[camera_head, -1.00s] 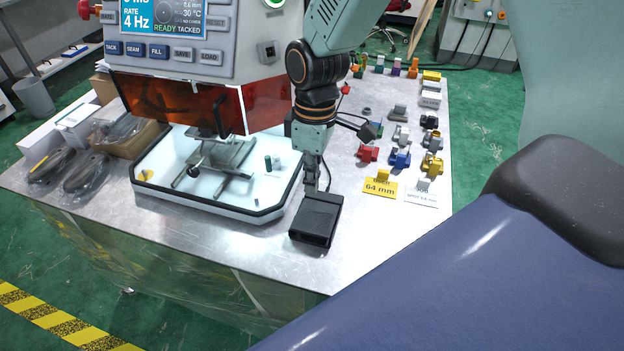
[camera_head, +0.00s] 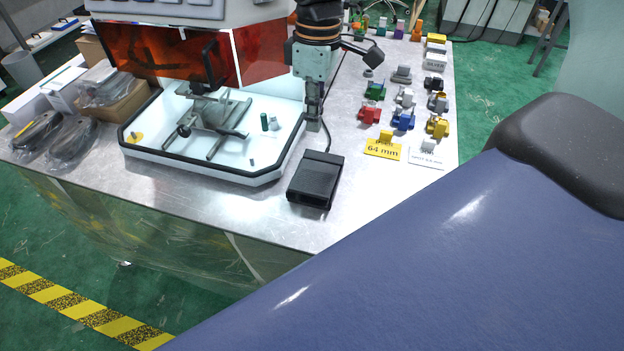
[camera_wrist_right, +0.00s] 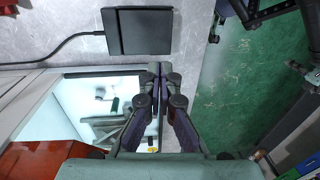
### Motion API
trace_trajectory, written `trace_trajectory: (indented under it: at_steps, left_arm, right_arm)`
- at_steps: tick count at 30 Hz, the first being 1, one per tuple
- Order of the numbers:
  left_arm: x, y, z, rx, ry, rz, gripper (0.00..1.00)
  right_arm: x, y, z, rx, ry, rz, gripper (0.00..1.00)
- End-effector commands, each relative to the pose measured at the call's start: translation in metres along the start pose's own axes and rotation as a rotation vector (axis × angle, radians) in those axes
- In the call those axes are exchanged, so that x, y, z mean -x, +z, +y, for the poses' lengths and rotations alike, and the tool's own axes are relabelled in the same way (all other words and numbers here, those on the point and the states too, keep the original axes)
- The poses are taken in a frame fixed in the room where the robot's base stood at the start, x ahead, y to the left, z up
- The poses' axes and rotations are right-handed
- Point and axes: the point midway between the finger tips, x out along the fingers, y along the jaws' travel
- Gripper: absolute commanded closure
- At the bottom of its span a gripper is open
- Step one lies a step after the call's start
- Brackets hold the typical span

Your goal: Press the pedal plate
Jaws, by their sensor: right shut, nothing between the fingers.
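The pedal (camera_head: 316,181) is a black box-shaped unit with a flat top plate, lying near the front edge of the metal table. A cable runs from its back. In the right wrist view the pedal (camera_wrist_right: 138,31) shows whole, with its cable leaving to the left. My right gripper (camera_head: 314,126) points down just behind the pedal in the head view, with a small gap between them in the picture. In the wrist view its fingertips (camera_wrist_right: 160,72) are together and empty, short of the pedal's near edge. I cannot tell their exact height. My left gripper is not in view.
The machine's white tray (camera_head: 225,176) with a black rim stands left of the pedal, under an orange shield (camera_head: 150,52). Bare table surrounds the pedal's front and right.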

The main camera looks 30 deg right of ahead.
Motion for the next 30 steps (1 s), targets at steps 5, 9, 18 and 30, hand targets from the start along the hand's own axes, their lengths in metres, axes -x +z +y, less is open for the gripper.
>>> trace_trajectory:
  at_steps: [5,9,18,30]
  left_arm:
    - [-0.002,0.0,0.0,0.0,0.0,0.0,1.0]
    - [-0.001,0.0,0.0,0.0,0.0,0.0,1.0]
    - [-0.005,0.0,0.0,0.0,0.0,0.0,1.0]
    - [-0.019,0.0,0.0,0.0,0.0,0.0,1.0]
  right_arm:
    - [0.002,0.0,0.001,0.0,0.0,-0.001,1.0]
    - [0.002,0.0,0.001,0.0,0.0,-0.001,1.0]
    - [-0.02,0.001,0.001,0.0,-0.002,-0.004,1.0]
    - [-0.095,0.001,0.0,0.001,-0.002,-0.005,1.0]
